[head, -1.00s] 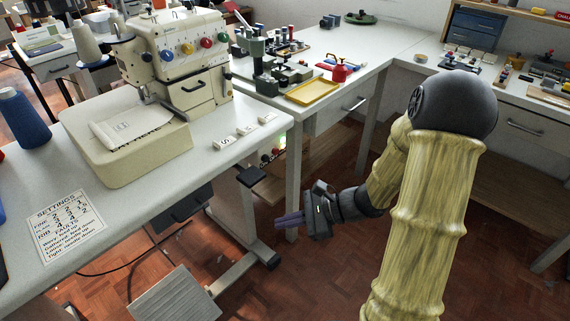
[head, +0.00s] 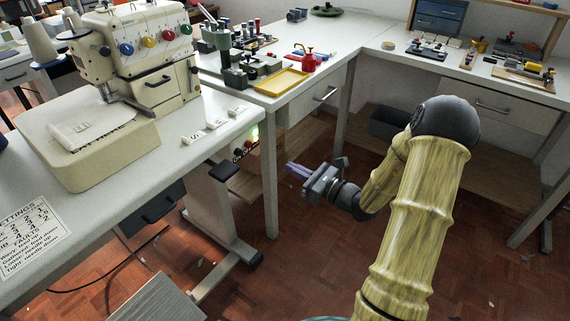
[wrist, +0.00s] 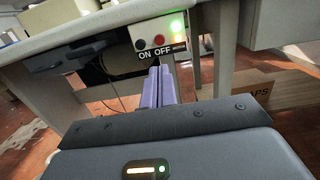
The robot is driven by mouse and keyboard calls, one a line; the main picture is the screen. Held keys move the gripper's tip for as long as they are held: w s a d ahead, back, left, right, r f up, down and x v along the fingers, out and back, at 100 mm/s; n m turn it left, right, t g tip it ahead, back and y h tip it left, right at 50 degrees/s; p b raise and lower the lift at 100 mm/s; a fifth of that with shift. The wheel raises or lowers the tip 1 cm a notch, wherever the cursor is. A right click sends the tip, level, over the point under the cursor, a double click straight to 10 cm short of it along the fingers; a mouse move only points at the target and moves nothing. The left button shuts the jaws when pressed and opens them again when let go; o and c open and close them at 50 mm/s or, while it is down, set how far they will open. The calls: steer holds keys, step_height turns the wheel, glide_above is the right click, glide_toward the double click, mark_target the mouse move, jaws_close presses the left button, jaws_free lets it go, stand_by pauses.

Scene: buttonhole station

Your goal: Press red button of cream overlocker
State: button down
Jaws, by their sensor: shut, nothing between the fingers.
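The cream overlocker (head: 140,57) stands on the white table at the left in the head view, with coloured dials on its front. A switch box (wrist: 153,28) hangs under the table edge. In the wrist view it has a red button (wrist: 159,40) above the word OFF, a dark button (wrist: 140,44) above ON, and a lit green lamp (wrist: 177,25). The red button shows small in the head view (head: 248,144). My gripper (head: 289,166) is shut and empty, right of the box. In the wrist view its lilac fingers (wrist: 158,72) point at the box, tips just below the labels; contact cannot be told.
The white table edge (wrist: 100,22) overhangs near the box. A table leg (head: 270,185) stands behind my gripper in the head view. A black pad (head: 222,172) juts out below the table at left. Open parquet floor (head: 310,270) lies below.

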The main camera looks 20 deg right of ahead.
mark_target(250, 145)
steer(key=b+x, duration=0.3)
steer(key=x, duration=0.9)
steer(key=shift+w+f, duration=0.1)
steer(key=shift+w+a, duration=0.15)
steer(key=shift+w, duration=0.05)
